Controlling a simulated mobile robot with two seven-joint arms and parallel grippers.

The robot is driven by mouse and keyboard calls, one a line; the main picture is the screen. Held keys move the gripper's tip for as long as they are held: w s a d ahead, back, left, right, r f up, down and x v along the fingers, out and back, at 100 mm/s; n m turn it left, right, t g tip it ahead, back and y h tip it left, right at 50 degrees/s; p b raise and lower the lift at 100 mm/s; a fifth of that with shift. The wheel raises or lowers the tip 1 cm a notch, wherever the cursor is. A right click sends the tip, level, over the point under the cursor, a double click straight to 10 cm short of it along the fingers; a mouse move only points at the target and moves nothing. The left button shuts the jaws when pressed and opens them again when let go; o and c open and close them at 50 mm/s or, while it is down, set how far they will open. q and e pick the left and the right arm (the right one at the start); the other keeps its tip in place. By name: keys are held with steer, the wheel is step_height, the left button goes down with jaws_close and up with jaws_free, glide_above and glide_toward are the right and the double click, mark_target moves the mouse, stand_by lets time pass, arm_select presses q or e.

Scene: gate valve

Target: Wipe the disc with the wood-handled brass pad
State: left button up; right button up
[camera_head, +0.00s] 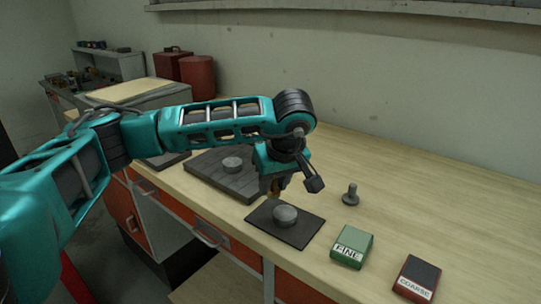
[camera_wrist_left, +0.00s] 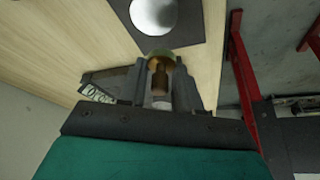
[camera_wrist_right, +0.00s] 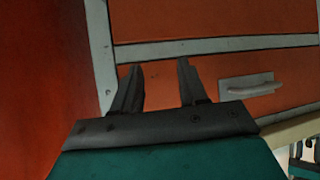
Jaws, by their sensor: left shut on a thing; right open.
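The disc (camera_head: 285,214), round and grey, lies on a dark mat (camera_head: 302,236) near the bench's front edge. It also shows as a shiny disc at the top of the left wrist view (camera_wrist_left: 154,14). My left gripper (camera_head: 271,187) is shut on the wood-handled brass pad (camera_wrist_left: 160,75), with its brass end pointing away from the jaws. The pad is just behind and left of the disc in the head view; whether they touch is unclear. My right gripper (camera_wrist_right: 157,72) is open and empty, facing orange drawer fronts; it is outside the head view.
A dark slab (camera_head: 218,185) with another grey round piece (camera_head: 232,164) lies left of the mat. A small dark knobbed piece (camera_head: 351,194), a green FINE block (camera_head: 352,246) and a COARSE block (camera_head: 417,278) stand to the right. The back right bench is clear.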

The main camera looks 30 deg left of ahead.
arm_select(q)
steer(key=shift+w+a+r, duration=0.1)
steer(key=shift+r, duration=2.3)
arm_select(e)
steer(key=shift+s+a, duration=0.1)
steer(key=shift+a, duration=0.3)
